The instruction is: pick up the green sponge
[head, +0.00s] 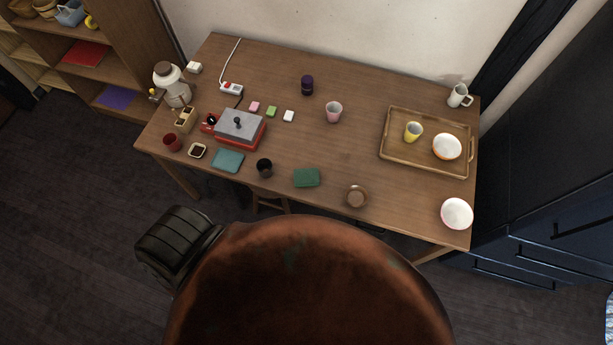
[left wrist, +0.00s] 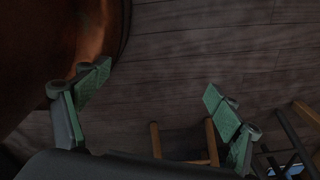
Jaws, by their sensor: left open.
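A dark green flat rectangular block (head: 306,178), which looks like the green sponge, lies near the front edge of the wooden table (head: 330,150), between a black cup and a small round brown item. It does not show in the left wrist view. My left gripper (left wrist: 155,94) is open and empty there, with its green-padded fingers spread over the dark floor. It is not over the tabletop, and its fingers cannot be made out in the head view. My right gripper is not in view.
The black cup (head: 264,168) and brown item (head: 357,196) flank the block. A teal flat piece (head: 228,160) lies further left. A tray (head: 398,163) stands at the right, a bowl (head: 457,213) at the front right corner. A wooden stool (left wrist: 156,140) stands below the gripper.

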